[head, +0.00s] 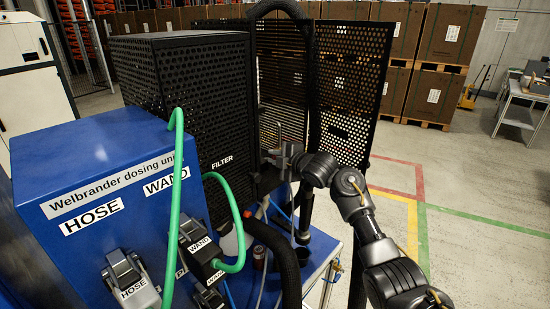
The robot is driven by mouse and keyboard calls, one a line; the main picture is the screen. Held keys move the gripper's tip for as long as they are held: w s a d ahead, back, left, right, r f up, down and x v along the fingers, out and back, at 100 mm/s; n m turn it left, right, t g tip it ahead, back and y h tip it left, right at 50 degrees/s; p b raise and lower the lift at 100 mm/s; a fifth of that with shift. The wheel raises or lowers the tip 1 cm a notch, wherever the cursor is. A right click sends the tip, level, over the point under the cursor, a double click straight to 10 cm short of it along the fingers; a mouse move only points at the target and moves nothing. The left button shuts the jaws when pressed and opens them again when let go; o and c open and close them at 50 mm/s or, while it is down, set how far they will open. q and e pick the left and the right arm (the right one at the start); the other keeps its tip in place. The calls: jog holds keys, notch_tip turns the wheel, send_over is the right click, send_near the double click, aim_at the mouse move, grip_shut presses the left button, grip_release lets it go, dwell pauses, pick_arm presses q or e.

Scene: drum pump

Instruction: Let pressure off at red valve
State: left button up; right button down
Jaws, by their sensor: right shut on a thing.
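My right arm comes in from the lower right. Its gripper (284,160) is at the right edge of the black perforated box labelled FILTER (175,110), in front of the black perforated panels. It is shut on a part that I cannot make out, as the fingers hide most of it. I see no red valve clearly. A small red item (259,258) shows low down between the hoses, too small to identify. My left gripper is not in view.
The blue Welbrander dosing unit (75,155) stands at left with HOSE and WAND labels. A green hose (176,150) loops from it. A black ribbed hose (283,262) runs below my right gripper. Stacked boxes (452,35) stand behind; the floor at right is open.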

jog(key=shift+f+n+b, duration=0.45)
jog(key=shift+n+b, duration=0.05)
jog(key=shift+b, duration=0.9)
jog(key=shift+r, duration=0.15)
jog(key=c, duration=1.4)
grip_release()
jog(key=shift+a, duration=0.1)
jog(key=shift+c, duration=0.2)
